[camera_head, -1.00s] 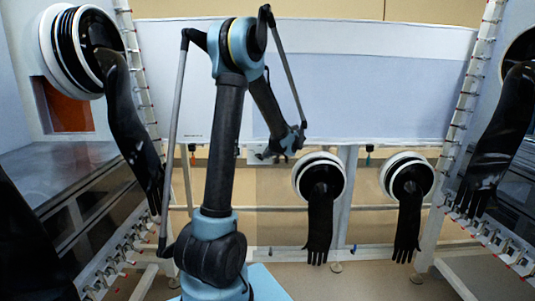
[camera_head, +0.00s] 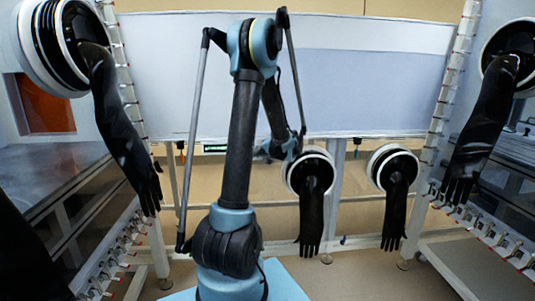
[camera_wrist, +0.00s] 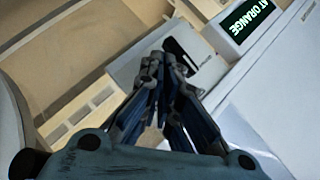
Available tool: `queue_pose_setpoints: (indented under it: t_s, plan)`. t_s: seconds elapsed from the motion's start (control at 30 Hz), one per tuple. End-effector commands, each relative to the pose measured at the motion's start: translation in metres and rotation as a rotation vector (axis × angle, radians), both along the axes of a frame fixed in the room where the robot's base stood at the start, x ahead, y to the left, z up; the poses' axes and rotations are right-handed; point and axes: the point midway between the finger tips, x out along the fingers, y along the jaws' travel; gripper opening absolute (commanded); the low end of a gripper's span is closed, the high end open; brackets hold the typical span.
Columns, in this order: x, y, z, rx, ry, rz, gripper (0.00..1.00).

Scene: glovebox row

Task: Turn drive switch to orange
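In the wrist view, my gripper (camera_wrist: 167,66) has its fingers angled in towards each other at the tips. The tips are beside a dark part (camera_wrist: 182,46) on a pale housing, which may be the drive switch; I cannot tell whether they touch it. A small display (camera_wrist: 247,18) to the upper right reads "AT ORANGE" in lit letters. In the head view, the display (camera_head: 215,148) is a small green-lit strip left of my gripper (camera_head: 272,153). My arm and a glove port partly hide the gripper there, and the switch cannot be made out.
Glove ports with hanging black gloves stand close by: two in the middle (camera_head: 311,215) (camera_head: 395,212), one at left (camera_head: 125,130) and one at right (camera_head: 478,135). A large pale panel (camera_head: 380,90) spans the back. Bare floor (camera_head: 350,285) shows in front.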

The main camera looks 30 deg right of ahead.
Motion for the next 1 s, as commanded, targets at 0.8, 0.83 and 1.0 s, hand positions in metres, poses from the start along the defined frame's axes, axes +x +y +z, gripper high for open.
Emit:
queue_pose_setpoints:
  t_s: [0.8,0.83,1.0]
  plan:
    - [0.003,0.008,0.002,0.016,-0.006,0.013,0.00]
    - [0.003,0.008,0.004,0.016,-0.006,0.013,0.00]
    - [0.003,0.008,0.010,0.016,-0.006,0.013,0.00]
